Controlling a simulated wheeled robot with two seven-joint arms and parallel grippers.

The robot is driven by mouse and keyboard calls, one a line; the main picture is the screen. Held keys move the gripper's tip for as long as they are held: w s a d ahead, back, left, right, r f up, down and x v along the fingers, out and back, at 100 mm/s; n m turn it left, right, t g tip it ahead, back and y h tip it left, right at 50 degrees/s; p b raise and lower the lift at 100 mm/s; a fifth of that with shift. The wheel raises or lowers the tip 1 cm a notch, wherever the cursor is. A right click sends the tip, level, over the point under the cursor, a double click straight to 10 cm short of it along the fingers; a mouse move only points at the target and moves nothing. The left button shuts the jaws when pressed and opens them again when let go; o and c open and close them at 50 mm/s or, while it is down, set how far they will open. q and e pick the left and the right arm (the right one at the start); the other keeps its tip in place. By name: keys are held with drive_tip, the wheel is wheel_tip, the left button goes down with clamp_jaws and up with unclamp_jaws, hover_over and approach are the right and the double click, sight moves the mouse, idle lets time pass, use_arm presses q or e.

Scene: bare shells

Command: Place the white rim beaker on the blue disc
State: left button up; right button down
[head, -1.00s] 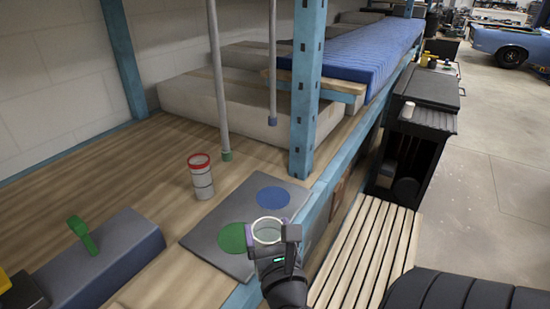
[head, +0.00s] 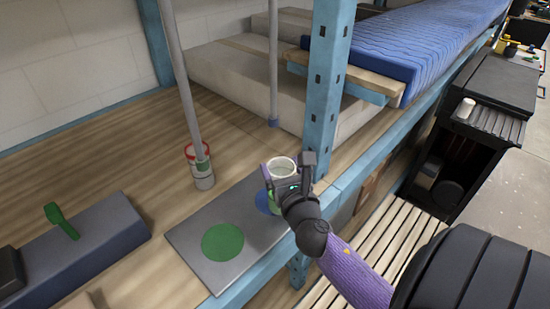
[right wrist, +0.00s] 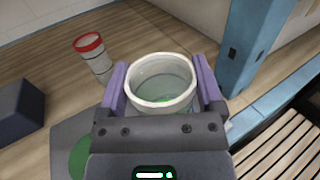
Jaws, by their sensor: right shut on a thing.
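The white rim beaker (head: 283,165), a clear cup with a pale rim, is upright in my right gripper (head: 287,178). In the right wrist view the beaker (right wrist: 162,88) sits between the two purple fingers, which are shut on it. The blue disc (head: 263,203) lies on the grey board; the beaker and gripper hide much of it. The beaker appears over or just beside that disc from this angle; I cannot tell whether it touches the board. The blue disc is hidden in the wrist view. My left gripper is out of view.
The grey board (head: 188,240) also bears a green disc (head: 222,242). A red-rimmed beaker (head: 201,180) stands behind the board, with a hanging pole (head: 183,80) near it. A blue rack post (head: 325,90) rises close behind my gripper. A grey block with green handle (head: 85,245) is left.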

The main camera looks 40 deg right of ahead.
drive_tip(key=x, duration=0.5)
drive_tip(key=shift+w+f, duration=0.1)
drive_tip(key=shift+f, duration=0.05)
wheel_tip(320, 180, down, 4)
drive_tip(key=b, duration=0.3)
drive_tip(key=shift+r, duration=0.3)
drive_tip(key=shift+f, duration=0.1)
drive_tip(key=shift+c, duration=0.9)
unclamp_jaws()
drive_tip(key=shift+f, duration=0.1)
drive_tip(key=shift+o, duration=0.9)
drive_tip(key=shift+r, duration=0.25)
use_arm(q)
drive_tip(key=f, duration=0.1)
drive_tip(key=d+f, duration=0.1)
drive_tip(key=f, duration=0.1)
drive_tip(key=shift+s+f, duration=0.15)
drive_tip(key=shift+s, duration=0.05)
use_arm(e)
approach(277, 171)
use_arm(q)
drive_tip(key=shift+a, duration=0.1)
